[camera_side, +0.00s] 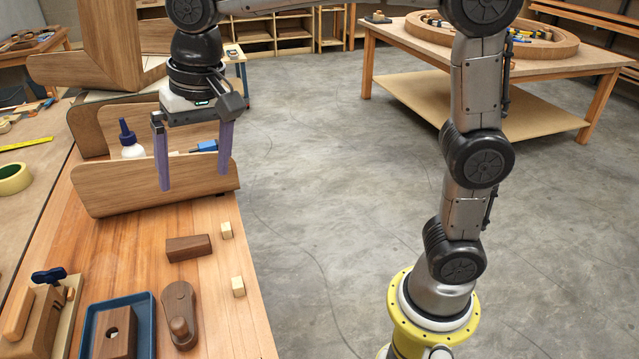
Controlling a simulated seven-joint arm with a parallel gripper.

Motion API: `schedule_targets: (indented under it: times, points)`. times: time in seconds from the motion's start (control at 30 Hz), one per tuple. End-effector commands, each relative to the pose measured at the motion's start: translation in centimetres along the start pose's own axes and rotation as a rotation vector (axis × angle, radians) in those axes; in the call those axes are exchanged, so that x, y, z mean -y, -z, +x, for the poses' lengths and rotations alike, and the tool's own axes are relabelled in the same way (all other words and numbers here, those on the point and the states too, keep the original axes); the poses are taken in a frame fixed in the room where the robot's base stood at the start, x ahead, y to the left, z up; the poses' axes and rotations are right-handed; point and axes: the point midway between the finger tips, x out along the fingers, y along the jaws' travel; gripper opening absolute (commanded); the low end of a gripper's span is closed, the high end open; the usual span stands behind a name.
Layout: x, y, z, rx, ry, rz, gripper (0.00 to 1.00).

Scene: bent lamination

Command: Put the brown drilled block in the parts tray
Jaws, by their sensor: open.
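A brown block with a round hole (115,333) lies inside the blue parts tray (152,312) at the bottom left, and nothing holds it. The picture's lower edge cuts off the front of the tray. My gripper (193,186) points down with its two purple fingers wide apart and nothing between them. It is in the air, well behind the tray, with the curved wooden panel (110,197) behind its fingers.
A plain dark block (188,248), two small pale cubes (226,230) (238,287) and a dark wooden tool (180,308) lie on the bench. A clamp-like fixture (45,300) stands left of the tray. A white bottle (130,145) stands behind the panel.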

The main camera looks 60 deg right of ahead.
Motion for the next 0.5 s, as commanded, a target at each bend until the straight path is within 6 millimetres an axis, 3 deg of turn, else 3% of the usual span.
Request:
schedule_targets:
  times: [0.03, 0.23, 0.4, 0.5]
  points:
    - [-2.5, -0.7, -1.1, -0.025, 0.013, -0.027, 0.99]
    - [-10.7, -4.4, -2.6, -0.121, 0.036, -0.178, 0.99]
    - [-16.5, -8.6, -1.8, -0.207, 0.029, -0.305, 0.99]
    - [-18.9, -10.8, -0.9, -0.249, 0.017, -0.368, 0.99]
